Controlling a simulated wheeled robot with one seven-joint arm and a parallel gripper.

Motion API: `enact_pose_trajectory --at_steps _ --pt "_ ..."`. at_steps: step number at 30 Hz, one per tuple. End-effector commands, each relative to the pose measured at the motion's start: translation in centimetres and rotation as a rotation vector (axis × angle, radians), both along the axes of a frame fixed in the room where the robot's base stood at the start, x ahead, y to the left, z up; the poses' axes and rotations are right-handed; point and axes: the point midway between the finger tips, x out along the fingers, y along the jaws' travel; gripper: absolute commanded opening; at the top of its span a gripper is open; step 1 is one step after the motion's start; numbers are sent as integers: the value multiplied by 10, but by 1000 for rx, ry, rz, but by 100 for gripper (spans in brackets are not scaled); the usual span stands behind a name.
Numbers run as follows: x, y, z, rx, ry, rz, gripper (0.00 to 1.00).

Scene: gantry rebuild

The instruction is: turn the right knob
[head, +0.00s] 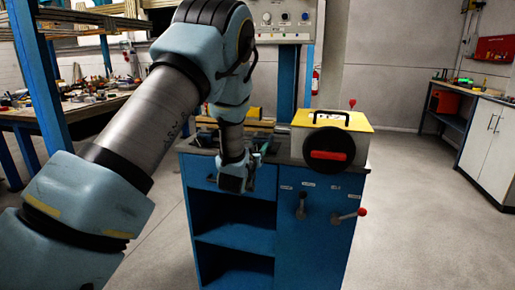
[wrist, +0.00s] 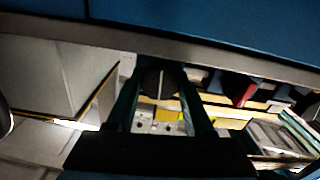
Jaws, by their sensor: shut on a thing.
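My gripper (head: 238,180) hangs in front of the upper left of the blue cabinet in the head view. In the wrist view my gripper (wrist: 161,98) has its two dark fingers on either side of a dark round knob (wrist: 160,78) with a pale line on it. The fingers are shut on this knob. The knob is hidden in the head view, and I cannot tell whether it is the right one. A pale control panel (head: 285,30) with several small knobs stands above the bench, apart from my gripper.
The blue cabinet (head: 318,240) carries a yellow-topped machine (head: 335,119) with a black handle. Two levers, one red-tipped (head: 350,215), stick out from the cabinet front. A cluttered bench (head: 85,108) stands at left. White cupboards (head: 488,150) stand at right. The floor between is clear.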

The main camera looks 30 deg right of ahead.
Motion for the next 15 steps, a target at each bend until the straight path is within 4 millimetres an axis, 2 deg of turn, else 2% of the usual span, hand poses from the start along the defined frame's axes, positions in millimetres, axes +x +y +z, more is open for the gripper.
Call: enact_pose_trajectory --at_steps 5,15 --pt "0 0 -1 -9 8 1 0" --pt "2 2 -4 -179 164 2 0"
